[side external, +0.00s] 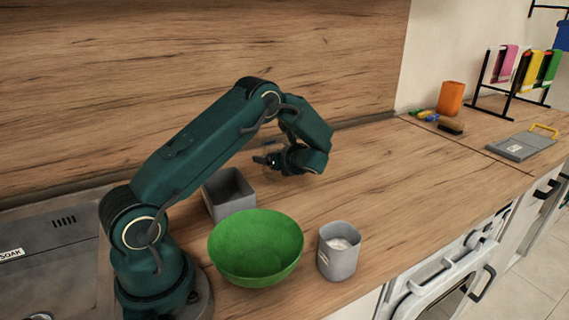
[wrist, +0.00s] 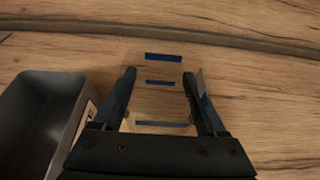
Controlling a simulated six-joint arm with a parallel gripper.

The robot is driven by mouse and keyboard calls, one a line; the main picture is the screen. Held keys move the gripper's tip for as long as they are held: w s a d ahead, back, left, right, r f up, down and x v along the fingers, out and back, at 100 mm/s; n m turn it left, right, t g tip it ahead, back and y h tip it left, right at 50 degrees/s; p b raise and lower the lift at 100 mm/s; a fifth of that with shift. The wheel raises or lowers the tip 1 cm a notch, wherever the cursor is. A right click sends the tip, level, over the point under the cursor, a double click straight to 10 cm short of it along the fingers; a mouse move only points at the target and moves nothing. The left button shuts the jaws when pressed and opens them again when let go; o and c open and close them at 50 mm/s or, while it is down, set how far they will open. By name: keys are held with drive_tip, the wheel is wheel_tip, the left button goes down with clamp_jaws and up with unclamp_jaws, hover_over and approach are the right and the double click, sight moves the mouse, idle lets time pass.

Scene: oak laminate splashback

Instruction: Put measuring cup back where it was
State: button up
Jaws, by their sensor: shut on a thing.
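The measuring cup (wrist: 160,100) is clear, with blue bands, and sits between the two dark fingers of my gripper (wrist: 160,76) in the wrist view. My gripper is shut on it. In the side view my gripper (side external: 268,160) is over the back part of the worktop, just behind and right of a grey square bin. The cup shows there only as a faint clear shape, partly hidden by the gripper. I cannot tell whether its base touches the worktop.
The grey bin (side external: 229,196) stands close to my gripper, on the left in the wrist view (wrist: 38,115). A green bowl (side external: 255,250) and a grey canister (side external: 339,252) with white contents stand in front. The worktop (side external: 420,185) to the right is clear.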

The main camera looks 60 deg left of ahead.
drive_tip(key=shift+f, duration=1.85)
drive_tip(key=shift+f, duration=0.1)
drive_tip(key=o, duration=1.4)
